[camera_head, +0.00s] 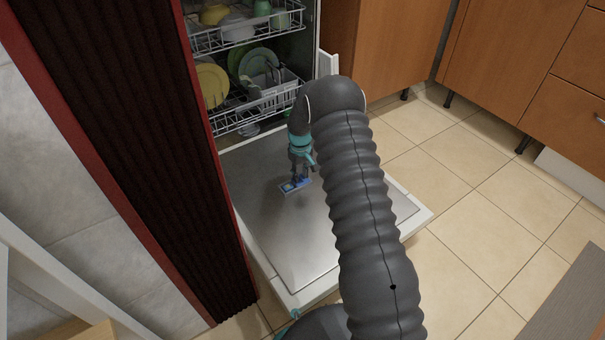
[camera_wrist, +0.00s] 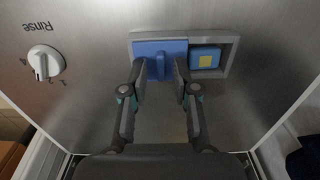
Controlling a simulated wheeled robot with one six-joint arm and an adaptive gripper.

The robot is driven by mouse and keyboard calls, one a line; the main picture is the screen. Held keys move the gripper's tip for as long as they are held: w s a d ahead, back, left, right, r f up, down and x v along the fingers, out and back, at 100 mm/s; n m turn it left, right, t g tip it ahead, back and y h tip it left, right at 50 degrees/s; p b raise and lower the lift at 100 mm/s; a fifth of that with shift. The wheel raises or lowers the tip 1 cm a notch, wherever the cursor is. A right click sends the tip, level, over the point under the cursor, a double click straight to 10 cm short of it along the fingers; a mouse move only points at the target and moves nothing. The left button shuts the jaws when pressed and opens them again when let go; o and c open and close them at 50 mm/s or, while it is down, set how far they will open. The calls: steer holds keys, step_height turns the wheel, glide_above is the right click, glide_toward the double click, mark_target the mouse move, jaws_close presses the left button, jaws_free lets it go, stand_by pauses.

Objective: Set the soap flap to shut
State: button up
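The soap flap (camera_wrist: 148,46) is a blue plate with a raised upright handle (camera_wrist: 160,65), in the left part of a grey dispenser frame (camera_wrist: 232,58). The right part of the frame is uncovered and shows a blue tablet with a yellow square (camera_wrist: 205,58). My gripper (camera_wrist: 161,76) is open, with one finger on each side of the handle and gaps visible between. In the head view, my gripper (camera_head: 299,176) is low over the dispenser (camera_head: 291,187) on the lowered dishwasher door (camera_head: 285,236).
A white rinse knob (camera_wrist: 45,62) is left of the dispenser in the wrist view. Racks with dishes (camera_head: 245,92) stand inside the dishwasher behind the door. A dark red-edged panel (camera_head: 130,150) is on the left. Tiled floor (camera_head: 490,220) is free on the right.

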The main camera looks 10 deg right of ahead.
mark_target(287, 188)
jaws_close()
steer(key=shift+a, duration=0.1)
steer(key=a, duration=0.1)
steer(key=s+a, duration=0.1)
steer(key=a, duration=0.1)
steer(key=s+a, duration=0.1)
steer(key=a, duration=0.1)
steer(key=shift+s, duration=0.1)
steer(key=shift+o, duration=1.5)
jaws_free()
steer(key=shift+a, duration=0.15)
